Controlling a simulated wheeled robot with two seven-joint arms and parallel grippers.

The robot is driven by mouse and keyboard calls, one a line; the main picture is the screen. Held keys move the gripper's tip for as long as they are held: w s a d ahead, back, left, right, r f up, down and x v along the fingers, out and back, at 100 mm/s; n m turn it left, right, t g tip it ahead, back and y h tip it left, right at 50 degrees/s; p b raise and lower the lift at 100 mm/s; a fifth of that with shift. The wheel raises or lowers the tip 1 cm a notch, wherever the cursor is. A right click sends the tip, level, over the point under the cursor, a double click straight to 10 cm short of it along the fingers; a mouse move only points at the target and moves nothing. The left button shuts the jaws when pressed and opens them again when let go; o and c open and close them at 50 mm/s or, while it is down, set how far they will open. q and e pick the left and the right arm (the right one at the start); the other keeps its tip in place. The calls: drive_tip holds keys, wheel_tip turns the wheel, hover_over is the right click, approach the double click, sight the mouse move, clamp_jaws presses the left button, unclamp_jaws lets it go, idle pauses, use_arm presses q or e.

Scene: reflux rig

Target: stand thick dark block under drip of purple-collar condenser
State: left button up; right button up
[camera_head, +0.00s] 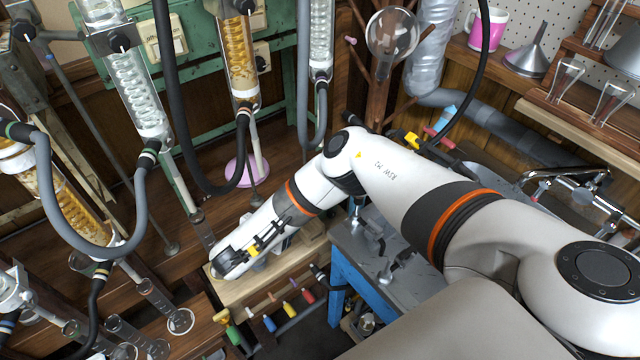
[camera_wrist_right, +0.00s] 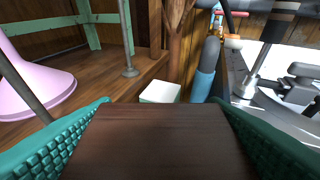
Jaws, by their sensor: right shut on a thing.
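My right gripper (camera_wrist_right: 162,112) is shut on the thick dark block (camera_wrist_right: 160,145), a dark brown wooden piece between two teal ribbed fingers that fills the lower wrist view. In the head view my right arm reaches in from the right, ending over the pale wooden bench edge; the fingers and block are hidden there. A clear condenser (camera_head: 321,45) at upper centre has a small collar (camera_head: 320,75) that looks purple. A grey hose hangs from it; its drip end is not clear. An amber condenser (camera_head: 240,60) and another clear condenser (camera_head: 130,85) hang further left. My left gripper is not in view.
A pink round stand base (camera_head: 240,170) stands on the wooden shelf, also at left in the wrist view (camera_wrist_right: 30,80). A white block (camera_wrist_right: 160,92) sits near the shelf edge. Hoses loop below the condensers. Glassware (camera_head: 180,320) crowds the lower left. Coloured-handled tools (camera_head: 269,323) line the bench front.

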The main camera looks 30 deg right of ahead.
drive_tip(key=w+d+b, duration=0.1)
drive_tip(key=w+d, duration=0.1)
drive_tip(key=d, duration=0.3)
drive_tip(key=w+d+b, duration=0.2)
drive_tip(key=w+d, duration=0.1)
drive_tip(key=d, duration=0.2)
drive_tip(key=w+d+b, duration=0.1)
drive_tip(key=w+d, duration=0.1)
drive_tip(key=d, duration=0.3)
drive_tip(key=shift+w+d+f, duration=0.25)
drive_tip(key=shift+w+d, duration=0.05)
drive_tip(key=shift+w, duration=0.05)
drive_tip(key=f+b, duration=0.3)
drive_tip(key=b, duration=0.1)
drive_tip(key=shift+w+d+f, duration=0.25)
drive_tip(key=shift+d+f, duration=0.05)
drive_tip(key=shift+d, duration=0.1)
drive_tip(key=shift+r, duration=0.1)
drive_tip(key=shift+s+f+b, duration=0.1)
drive_tip(key=shift+f+b, duration=0.3)
drive_tip(key=shift+f, duration=0.25)
drive_tip(key=o, duration=0.9)
drive_tip(key=shift+d, duration=0.1)
